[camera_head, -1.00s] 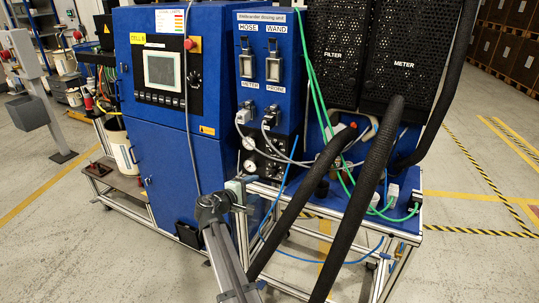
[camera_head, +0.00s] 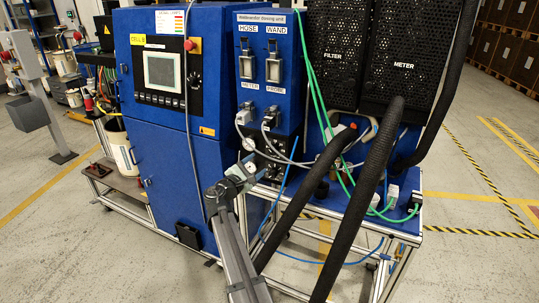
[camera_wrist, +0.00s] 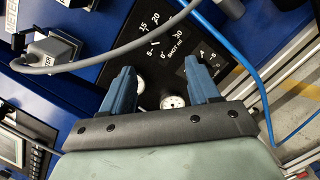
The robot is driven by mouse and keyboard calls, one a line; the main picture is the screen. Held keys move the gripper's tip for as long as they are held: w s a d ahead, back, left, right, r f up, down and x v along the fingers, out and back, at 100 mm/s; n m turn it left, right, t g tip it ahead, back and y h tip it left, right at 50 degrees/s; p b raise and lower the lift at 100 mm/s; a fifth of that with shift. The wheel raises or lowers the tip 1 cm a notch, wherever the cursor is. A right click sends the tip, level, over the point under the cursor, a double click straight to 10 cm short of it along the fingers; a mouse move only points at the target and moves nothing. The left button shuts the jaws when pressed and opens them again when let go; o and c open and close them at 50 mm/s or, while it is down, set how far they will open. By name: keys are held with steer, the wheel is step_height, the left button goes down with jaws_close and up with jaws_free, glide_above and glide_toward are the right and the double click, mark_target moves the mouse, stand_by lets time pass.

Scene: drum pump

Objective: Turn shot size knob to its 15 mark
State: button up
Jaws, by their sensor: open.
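The black control panel (camera_wrist: 170,62) shows in the wrist view with white "SHOT ml" lettering and a number scale, including a 15. I cannot clearly make out the shot size knob or its pointer; a grey cable crosses the scale. My gripper (camera_wrist: 158,66) is open, its two blue-grey fingers apart in front of the panel with nothing between them. A round white dial (camera_wrist: 173,101) shows between the fingers, farther back. In the head view my gripper (camera_head: 252,168) is in front of the lower dosing panel and covers part of it.
The grey cable (camera_wrist: 115,52) and a blue hose (camera_wrist: 235,52) run close to the fingers. A connector (camera_wrist: 55,46) sits at the upper left. Thick black hoses (camera_head: 350,200) and green hoses stand right of my arm. An aluminium frame (camera_head: 400,232) lies below.

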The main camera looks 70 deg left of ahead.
mark_target(271, 152)
steer(key=x, duration=0.9)
steer(key=shift+w+a, duration=0.25)
steer(key=shift+a, duration=0.05)
steer(key=shift+c, duration=0.3)
steer(key=c, duration=1)
steer(key=m, duration=0.4)
steer(key=shift+r+g, duration=0.1)
steer(key=shift+g, duration=0.2)
steer(key=shift+m, duration=2)
